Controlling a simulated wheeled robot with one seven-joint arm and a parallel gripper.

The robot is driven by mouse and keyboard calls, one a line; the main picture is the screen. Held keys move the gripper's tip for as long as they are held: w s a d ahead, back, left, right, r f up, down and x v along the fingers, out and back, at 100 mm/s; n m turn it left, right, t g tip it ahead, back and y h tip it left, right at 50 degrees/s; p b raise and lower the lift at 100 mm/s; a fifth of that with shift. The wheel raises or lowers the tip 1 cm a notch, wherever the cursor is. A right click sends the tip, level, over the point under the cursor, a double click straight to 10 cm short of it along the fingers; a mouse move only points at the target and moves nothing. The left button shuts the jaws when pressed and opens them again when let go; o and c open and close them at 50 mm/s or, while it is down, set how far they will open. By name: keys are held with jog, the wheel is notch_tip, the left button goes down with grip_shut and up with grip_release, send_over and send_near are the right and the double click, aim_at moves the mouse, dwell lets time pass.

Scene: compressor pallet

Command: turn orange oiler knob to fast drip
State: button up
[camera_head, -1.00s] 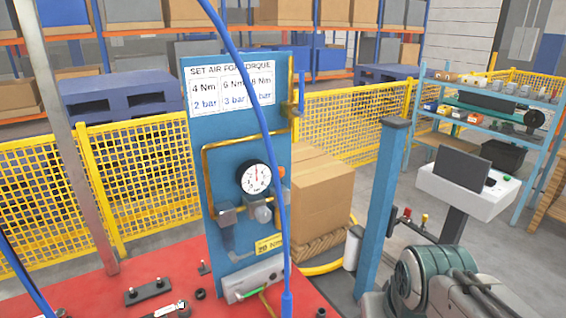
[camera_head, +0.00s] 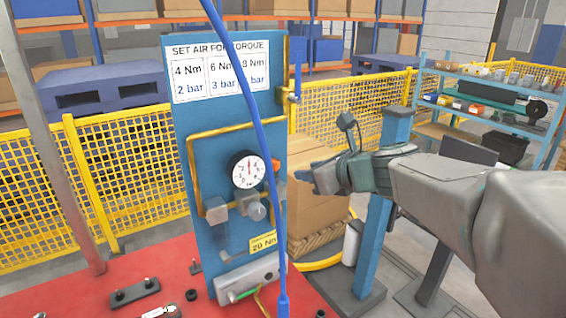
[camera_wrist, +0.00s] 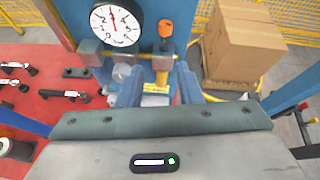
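The orange oiler knob (camera_wrist: 165,28) shows in the wrist view, right of the round pressure gauge (camera_wrist: 115,23) and above a yellow-brown fitting. In the head view the knob (camera_head: 275,165) is a small orange patch beside the gauge (camera_head: 247,170) on the blue panel (camera_head: 225,125). My gripper (camera_wrist: 160,88) has two blue fingers spread apart with nothing clearly held between them. The knob lies beyond the fingertips in the wrist view. In the head view my gripper (camera_head: 306,181) is just right of the panel, pointing left towards it; its fingers are small there.
A blue hose (camera_head: 262,150) hangs in front of the panel. A cardboard box (camera_head: 315,205) stands behind my gripper, with a blue post (camera_head: 378,225) to its right. Loose parts lie on the red table (camera_head: 85,292). A yellow mesh fence (camera_head: 130,175) runs behind.

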aim_at(278, 164)
jog(key=shift+m, duration=0.8)
jog(key=x, duration=0.4)
jog(key=r+x, duration=0.1)
jog(key=x, duration=0.4)
jog(key=w+x, duration=0.1)
jog(key=x, duration=0.4)
jog(key=shift+w+r, duration=0.1)
jog(key=shift+w, duration=0.05)
jog(key=shift+d, duration=0.1)
grip_shut()
